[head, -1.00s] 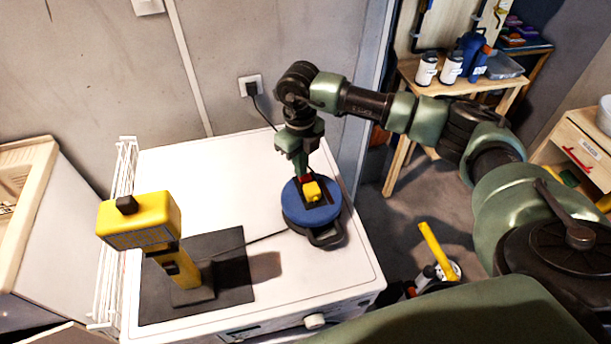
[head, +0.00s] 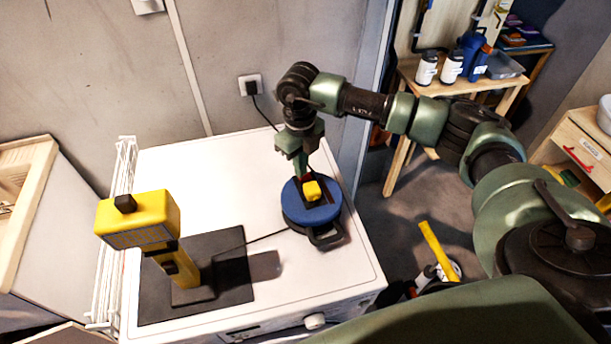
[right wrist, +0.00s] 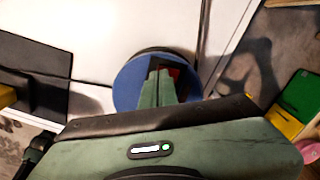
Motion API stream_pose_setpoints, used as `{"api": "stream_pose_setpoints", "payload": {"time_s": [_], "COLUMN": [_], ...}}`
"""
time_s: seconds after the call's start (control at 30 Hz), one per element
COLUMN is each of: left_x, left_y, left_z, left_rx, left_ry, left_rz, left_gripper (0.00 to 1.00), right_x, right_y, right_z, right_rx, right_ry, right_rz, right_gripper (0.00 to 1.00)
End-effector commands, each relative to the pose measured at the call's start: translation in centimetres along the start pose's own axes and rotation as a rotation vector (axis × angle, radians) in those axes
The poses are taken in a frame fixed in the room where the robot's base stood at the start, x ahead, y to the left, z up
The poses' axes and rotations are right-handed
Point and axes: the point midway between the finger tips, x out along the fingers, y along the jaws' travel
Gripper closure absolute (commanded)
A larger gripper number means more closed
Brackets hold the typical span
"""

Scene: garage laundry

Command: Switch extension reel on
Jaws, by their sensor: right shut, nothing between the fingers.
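The extension reel is a round blue drum (head: 296,211) with a yellow block in a dark recess on top. It lies on the white machine top, near its right side. My right gripper (head: 302,178) points down at the recess, beside the yellow block, with its fingers shut and nothing held. In the right wrist view the shut fingertips (right wrist: 161,76) cover part of the blue reel (right wrist: 128,85). A red patch (right wrist: 174,72), perhaps the switch, shows beside them; its position cannot be told. Whether the fingertips touch it is unclear. My left gripper is not in view.
A yellow and black device (head: 140,220) stands on a dark mat (head: 225,284) to the left, with a cable running toward the reel. A wall socket (head: 250,86) holds a plug. A white wire rack (head: 118,215) stands at the machine's left edge.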

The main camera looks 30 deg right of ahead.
Motion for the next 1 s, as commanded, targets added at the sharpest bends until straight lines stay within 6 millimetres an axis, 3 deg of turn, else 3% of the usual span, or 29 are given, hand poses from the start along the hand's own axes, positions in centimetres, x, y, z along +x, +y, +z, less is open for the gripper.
{"api": "stream_pose_setpoints", "payload": {"time_s": [1.0], "left_x": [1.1], "left_y": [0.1], "left_z": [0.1], "left_rx": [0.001], "left_ry": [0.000], "left_rz": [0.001], "left_gripper": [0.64], "right_x": [1.4], "right_y": [0.0], "right_z": [0.0], "right_rx": [0.000], "right_ry": [0.001], "right_rz": [0.000], "right_gripper": [1.00]}}
